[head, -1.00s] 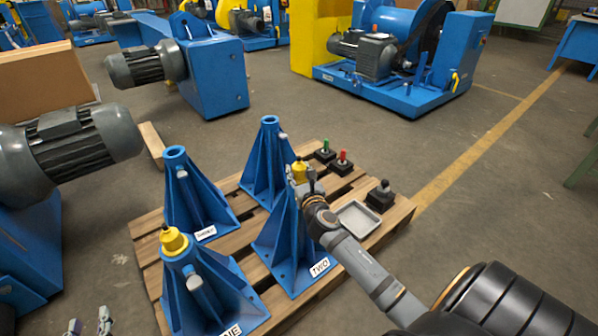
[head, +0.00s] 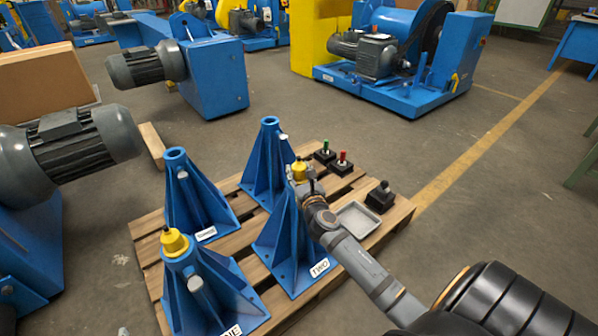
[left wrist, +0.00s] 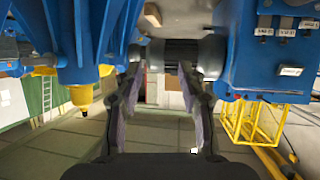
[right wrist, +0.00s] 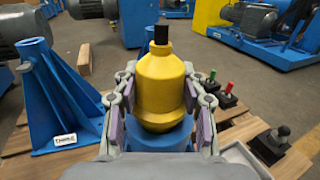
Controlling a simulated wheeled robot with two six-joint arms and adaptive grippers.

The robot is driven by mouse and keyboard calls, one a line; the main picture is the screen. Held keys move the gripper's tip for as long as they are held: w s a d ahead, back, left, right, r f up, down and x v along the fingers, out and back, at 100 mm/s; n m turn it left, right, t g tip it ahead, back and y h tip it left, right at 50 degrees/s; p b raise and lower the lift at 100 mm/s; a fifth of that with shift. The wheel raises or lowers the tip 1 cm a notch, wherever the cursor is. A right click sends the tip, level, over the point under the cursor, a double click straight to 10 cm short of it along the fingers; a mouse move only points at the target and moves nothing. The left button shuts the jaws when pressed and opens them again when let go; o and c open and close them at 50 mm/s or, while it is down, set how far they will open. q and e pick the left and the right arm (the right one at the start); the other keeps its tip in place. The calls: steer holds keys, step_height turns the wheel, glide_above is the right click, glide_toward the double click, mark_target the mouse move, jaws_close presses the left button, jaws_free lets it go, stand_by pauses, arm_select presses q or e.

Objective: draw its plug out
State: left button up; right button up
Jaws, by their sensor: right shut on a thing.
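A yellow plug (head: 299,170) with a black tip is at the top of the blue stand labelled TWO (head: 290,245). My right gripper (head: 304,180) is shut on this plug. In the right wrist view, the fingers press both sides of the yellow plug (right wrist: 160,88), which stands upright with its lower end at the blue stand top (right wrist: 165,140). A second yellow plug (head: 174,242) sits on the front left stand (head: 205,290). My left gripper (left wrist: 160,78) is open and empty in the left wrist view; a downward-pointing yellow plug (left wrist: 82,94) shows beside it, left.
The stands are on a wooden pallet (head: 150,255). The stand labelled THREE (head: 190,200) and the back stand (head: 268,165) have no plug. A grey tray (head: 358,218) and small black boxes with green, red and black knobs (head: 343,163) lie to the right.

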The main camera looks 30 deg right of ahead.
mark_target(299, 161)
steer(key=shift+r, duration=0.25)
steer(key=shift+r+p, duration=0.3)
steer(key=shift+p, duration=0.25)
steer(key=shift+r+p, duration=0.5)
steer(key=shift+p, duration=0.05)
arm_select(q)
steer(key=shift+s+f+g+p, duration=0.5)
steer(key=shift+s+f+g, duration=3.9)
steer(key=shift+s+f, duration=1.85)
arm_select(e)
steer(key=shift+r, duration=0.4)
steer(key=shift+r+p, duration=1.25)
steer(key=shift+p, duration=0.1)
arm_select(q)
step_height(299, 161, up, 7)
steer(key=s+a+g+p, duration=0.1)
steer(key=s+g+p, duration=0.1)
steer(key=g, duration=0.1)
steer(key=shift+s+a+y, duration=0.15)
steer(key=shift+s+y, duration=0.15)
steer(key=shift+y, duration=0.1)
arm_select(e)
steer(key=shift+r, duration=1)
arm_select(q)
steer(key=shift+f, duration=0.15)
